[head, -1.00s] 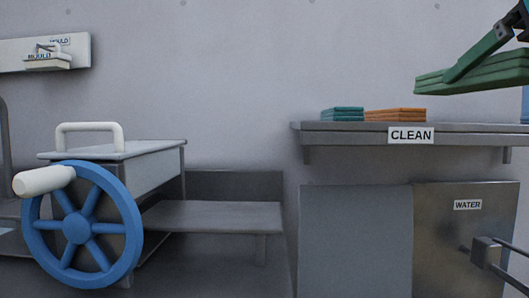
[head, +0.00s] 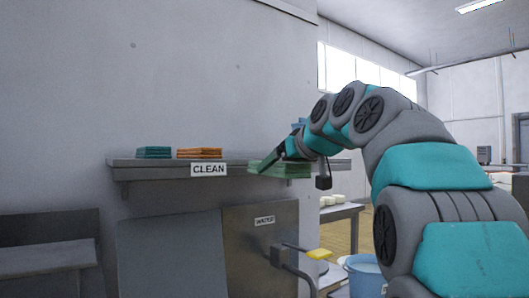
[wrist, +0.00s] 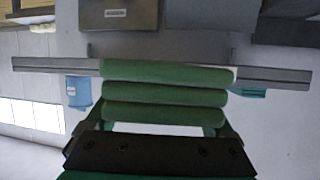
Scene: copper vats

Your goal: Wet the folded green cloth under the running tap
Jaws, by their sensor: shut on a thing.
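My gripper (head: 266,161) is shut on the folded green cloth (head: 290,171), held in front of the right part of the CLEAN shelf. The cloth also fills the middle of the wrist view (wrist: 165,93) as stacked green folds. I cannot make out running water; the outlet is unclear.
The CLEAN shelf (head: 150,168) holds a teal cloth stack (head: 154,152) and an orange one (head: 199,153). A blue bucket (head: 366,278) stands at lower right, partly behind my arm. A table with pale round things (head: 332,201) is further back.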

